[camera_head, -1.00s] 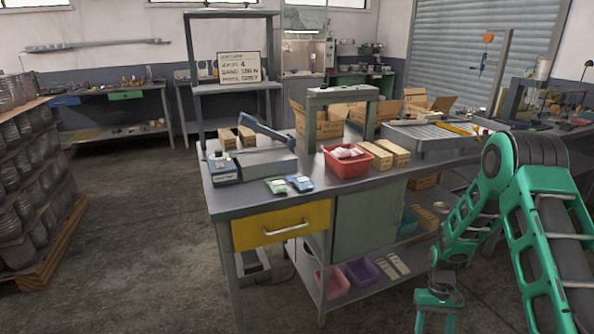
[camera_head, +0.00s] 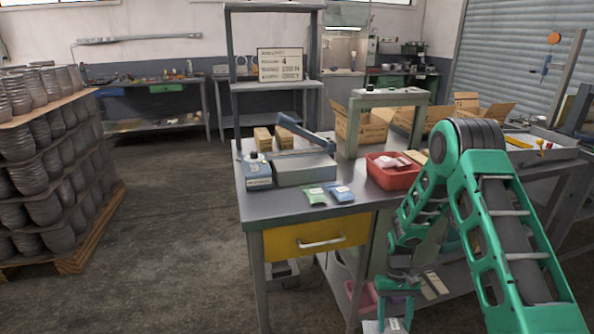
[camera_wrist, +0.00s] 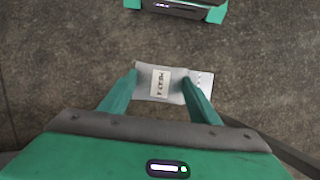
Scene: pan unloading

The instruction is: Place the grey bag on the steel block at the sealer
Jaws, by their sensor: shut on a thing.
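My gripper (camera_wrist: 161,82) is shut on a pale grey bag (camera_wrist: 172,93) with a white printed label, seen between the two green fingers in the wrist view. Bare floor shows below it. In the head view, the bag (camera_head: 382,326) shows only partly at the bottom edge, under my gripper (camera_head: 393,300), in front of the workbench and below its top. The sealer is on the bench's left part, with a dark blue lever arm (camera_head: 303,132). A grey steel block (camera_head: 305,170) lies under the lever, its top bare.
A small blue box (camera_head: 258,176) stands left of the block. A green packet (camera_head: 314,195) and a blue packet (camera_head: 341,192) lie in front. A red bin (camera_head: 392,180) is to the right. A pallet of stacked pots (camera_head: 45,160) stands left; floor between is clear.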

